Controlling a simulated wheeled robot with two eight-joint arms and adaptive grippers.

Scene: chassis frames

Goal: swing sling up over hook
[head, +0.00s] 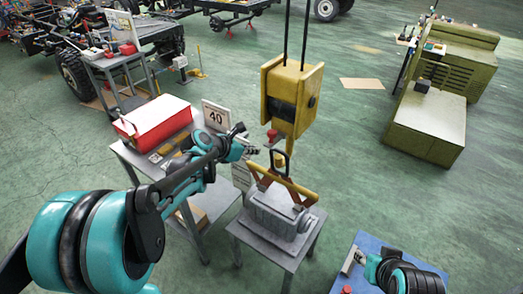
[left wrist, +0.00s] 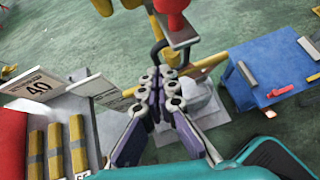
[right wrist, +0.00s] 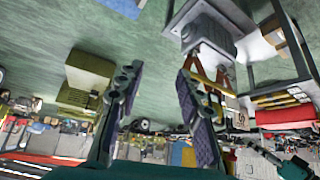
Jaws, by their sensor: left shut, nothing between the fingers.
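The yellow hoist block (head: 292,98) hangs on two cables, its yellow hook (head: 290,147) at the bottom. A red part (head: 272,136) sits beside the hook. The yellow sling (head: 291,185) rises from a grey casting (head: 278,214) to a black ring (head: 279,158), which stands up just below the hook, apparently not on it. My left gripper (head: 254,150) is shut and empty, just left of the ring; its closed fingers fill the middle of the left wrist view (left wrist: 157,92), and contact is unclear. My right gripper (right wrist: 152,95) is open and empty, away from the sling (right wrist: 209,82).
The casting rests on a small grey stand (head: 262,243). Left of it is a grey table with a red box (head: 155,120) and a "40" sign (head: 216,116). A blue cart (head: 345,282) is at lower right. Green floor lies open between stand and green cabinet (head: 430,120).

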